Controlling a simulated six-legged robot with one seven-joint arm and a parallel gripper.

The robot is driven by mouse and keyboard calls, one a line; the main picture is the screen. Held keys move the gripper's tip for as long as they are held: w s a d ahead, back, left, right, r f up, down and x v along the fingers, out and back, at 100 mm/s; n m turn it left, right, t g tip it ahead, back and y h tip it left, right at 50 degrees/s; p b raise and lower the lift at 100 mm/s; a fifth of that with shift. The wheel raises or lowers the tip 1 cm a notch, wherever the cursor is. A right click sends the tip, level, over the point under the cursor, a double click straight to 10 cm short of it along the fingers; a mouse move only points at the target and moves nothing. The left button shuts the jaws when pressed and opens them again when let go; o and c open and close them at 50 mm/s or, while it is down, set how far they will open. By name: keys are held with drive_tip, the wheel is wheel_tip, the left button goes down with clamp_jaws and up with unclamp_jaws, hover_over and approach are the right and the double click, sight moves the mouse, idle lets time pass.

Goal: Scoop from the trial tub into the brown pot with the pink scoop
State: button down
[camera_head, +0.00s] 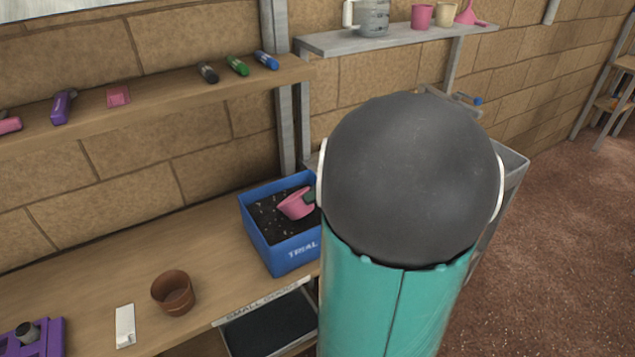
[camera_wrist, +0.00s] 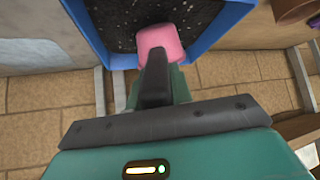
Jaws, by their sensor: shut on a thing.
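The blue trial tub (camera_head: 291,258) stands on the bench beside my arm, holding dark, speckled soil. The pink scoop (camera_head: 296,204) is inside the tub's outline, at or just above the soil; I cannot tell whether it touches. In the wrist view the scoop (camera_wrist: 160,42) extends from my gripper (camera_wrist: 155,85), which is shut on it, and the tub's blue wall (camera_wrist: 216,30) shows beside it. In the head view my arm hides most of the gripper and the tub's right side. The brown pot (camera_head: 173,294) stands upright on the bench, left of the tub.
A white label-like piece (camera_head: 125,326) and a purple rack (camera_head: 33,340) lie left of the pot. A dark tray (camera_head: 268,326) sits below the bench's front edge. A shelf (camera_head: 150,107) with markers runs above. Bench between pot and tub is clear.

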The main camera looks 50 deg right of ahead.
drive_tip(key=shift+f, duration=0.85)
drive_tip(key=shift+w+a+f, duration=0.1)
drive_tip(key=shift+w+f, duration=0.1)
drive_tip(key=shift+w, duration=0.8)
drive_tip(key=shift+w+a+f, duration=0.1)
drive_tip(key=shift+w+f, duration=0.1)
drive_tip(key=shift+w, duration=0.8)
drive_tip(key=shift+s+d+f+t, duration=0.15)
drive_tip(key=shift+s+f+t, duration=0.25)
drive_tip(key=shift+s+t, duration=0.2)
drive_tip(key=shift+s+f+t, duration=0.25)
drive_tip(key=shift+f+t, duration=0.3)
drive_tip(key=shift+t, duration=0.15)
drive_tip(key=shift+s+f+t, duration=0.15)
drive_tip(key=shift+s+t, duration=0.15)
drive_tip(key=shift+s+d, duration=0.1)
drive_tip(key=shift+s, duration=0.15)
drive_tip(key=shift+w+r, duration=0.2)
drive_tip(key=shift+w, duration=0.3)
drive_tip(key=shift+s+r, duration=0.15)
drive_tip(key=shift+r, duration=1.5)
drive_tip(key=shift+s+r, duration=0.15)
drive_tip(key=shift+r, duration=1.5)
drive_tip(key=shift+s+f+t, duration=0.15)
drive_tip(key=shift+s+t, duration=0.55)
drive_tip(key=shift+s+t+y, duration=0.3)
drive_tip(key=shift+s+t, duration=0.9)
drive_tip(key=shift+t, duration=0.5)
